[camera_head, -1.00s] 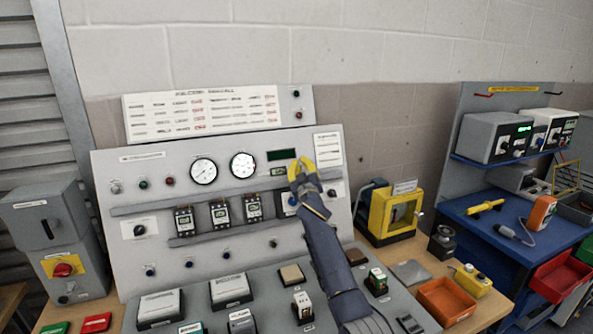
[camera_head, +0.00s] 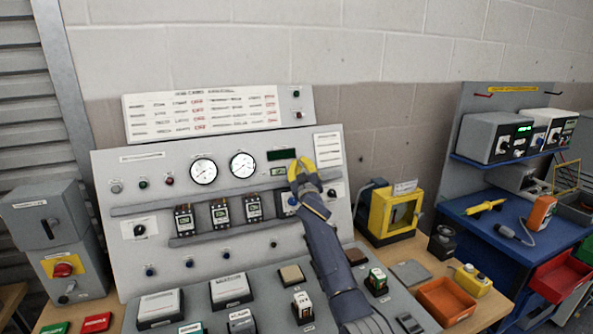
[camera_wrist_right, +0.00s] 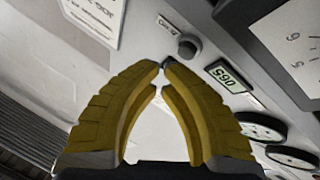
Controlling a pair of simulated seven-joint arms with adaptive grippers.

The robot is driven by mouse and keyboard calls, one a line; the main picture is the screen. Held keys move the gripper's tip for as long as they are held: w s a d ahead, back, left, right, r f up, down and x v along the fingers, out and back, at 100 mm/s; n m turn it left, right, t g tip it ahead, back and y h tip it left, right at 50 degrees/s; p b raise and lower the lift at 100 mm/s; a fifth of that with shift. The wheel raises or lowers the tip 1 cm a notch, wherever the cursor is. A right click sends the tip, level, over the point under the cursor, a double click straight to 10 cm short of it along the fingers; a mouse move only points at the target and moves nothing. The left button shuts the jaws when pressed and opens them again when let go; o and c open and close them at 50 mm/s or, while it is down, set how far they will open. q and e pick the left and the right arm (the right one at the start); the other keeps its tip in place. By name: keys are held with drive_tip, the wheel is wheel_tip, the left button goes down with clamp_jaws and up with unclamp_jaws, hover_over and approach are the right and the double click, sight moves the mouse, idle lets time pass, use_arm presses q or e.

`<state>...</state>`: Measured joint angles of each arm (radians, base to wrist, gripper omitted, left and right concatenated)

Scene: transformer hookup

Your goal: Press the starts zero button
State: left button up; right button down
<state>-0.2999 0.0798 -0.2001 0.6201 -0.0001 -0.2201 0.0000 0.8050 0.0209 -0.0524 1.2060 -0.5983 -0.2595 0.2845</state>
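A small dark round button (camera_wrist_right: 188,47) stands out from the grey panel in the right wrist view, beside a small display reading 065 (camera_wrist_right: 230,75). The display also shows in the head view (camera_head: 278,171), just left of my right gripper (camera_head: 302,165). The gripper covers the button there. In the wrist view, the yellow fingers (camera_wrist_right: 160,66) come together at their tips with nothing between them. The tips appear below and left of the button, apart from it in the picture; the depth gap is hard to judge. The button's label is too small to read. My left gripper is out of view.
The upright panel (camera_head: 110,228) carries two round gauges (camera_head: 204,171), a dark green display (camera_head: 281,154) and a row of relay devices (camera_head: 220,212). A yellow-framed box (camera_head: 393,213) stands right of the panel. A sloped desk with blocks lies below.

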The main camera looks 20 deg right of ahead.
drive_tip(key=shift+w, duration=0.25)
drive_tip(key=shift+w+f, duration=0.1)
drive_tip(key=shift+w, duration=0.05)
drive_tip(key=shift+w+f, duration=0.15)
drive_tip(key=shift+w, duration=0.25)
idle(1.1)
drive_tip(key=shift+s, duration=0.1)
idle(0.3)
drive_tip(key=shift+s+r, duration=0.2)
drive_tip(key=shift+s, duration=0.5)
drive_tip(key=shift+s+r, duration=0.1)
drive_tip(key=s, duration=0.1)
drive_tip(key=s+r, duration=0.1)
drive_tip(key=s, duration=0.2)
drive_tip(key=shift+s+d+r, duration=0.25)
drive_tip(key=shift+r, duration=0.05)
idle(0.6)
